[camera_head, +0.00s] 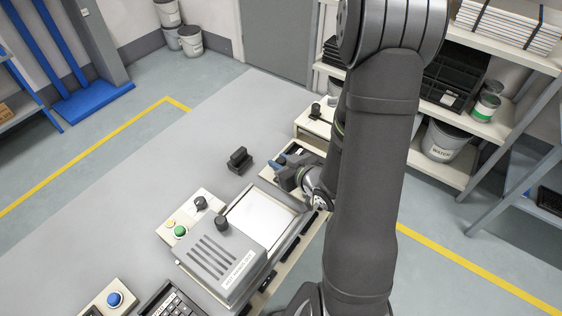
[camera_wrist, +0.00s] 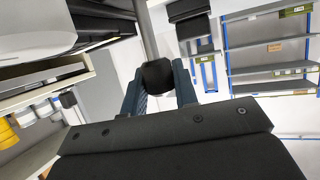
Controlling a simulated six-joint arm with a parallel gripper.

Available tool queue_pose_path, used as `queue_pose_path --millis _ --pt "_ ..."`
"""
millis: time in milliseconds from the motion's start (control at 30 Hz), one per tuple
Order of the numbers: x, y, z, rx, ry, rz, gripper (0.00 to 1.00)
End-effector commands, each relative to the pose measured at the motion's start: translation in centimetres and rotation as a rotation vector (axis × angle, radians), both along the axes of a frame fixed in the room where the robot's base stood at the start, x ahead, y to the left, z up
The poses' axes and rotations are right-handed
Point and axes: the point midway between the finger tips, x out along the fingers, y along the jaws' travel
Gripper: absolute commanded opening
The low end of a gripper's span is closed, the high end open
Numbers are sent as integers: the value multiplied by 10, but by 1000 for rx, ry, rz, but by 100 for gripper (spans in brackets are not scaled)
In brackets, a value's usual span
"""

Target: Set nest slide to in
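My gripper (camera_head: 283,163) is at the far end of the grey machine (camera_head: 222,258), low over the table. In the wrist view its two blue fingers (camera_wrist: 160,88) stand on either side of a black knob (camera_wrist: 158,75) on a grey rod (camera_wrist: 147,35). No clear gap shows between the fingers and the knob. I take the knob for the handle of the nest slide, but its link to the slide is hidden. A pale flat plate (camera_head: 262,217) lies beside the machine's slotted cover. My arm and gripper hide part of the machine's right side.
A black block (camera_head: 239,160) stands on the table left of my gripper. A box with a green button (camera_head: 181,231) and a black knob (camera_head: 200,203) is left of the machine. Another cream box (camera_head: 314,124) stands behind my gripper. The table's far left is clear.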

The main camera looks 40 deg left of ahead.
Motion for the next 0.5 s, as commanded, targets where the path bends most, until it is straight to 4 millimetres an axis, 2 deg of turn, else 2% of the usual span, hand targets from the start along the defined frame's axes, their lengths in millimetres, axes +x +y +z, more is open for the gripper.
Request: queue_pose_path --millis 33,100,267,500 --pt "0 0 0 0 0 0 12" --pt "0 0 0 0 0 0 0" --pt "4 0 0 1 -1 -2 0" --pt "37 0 0 2 -1 -2 0"
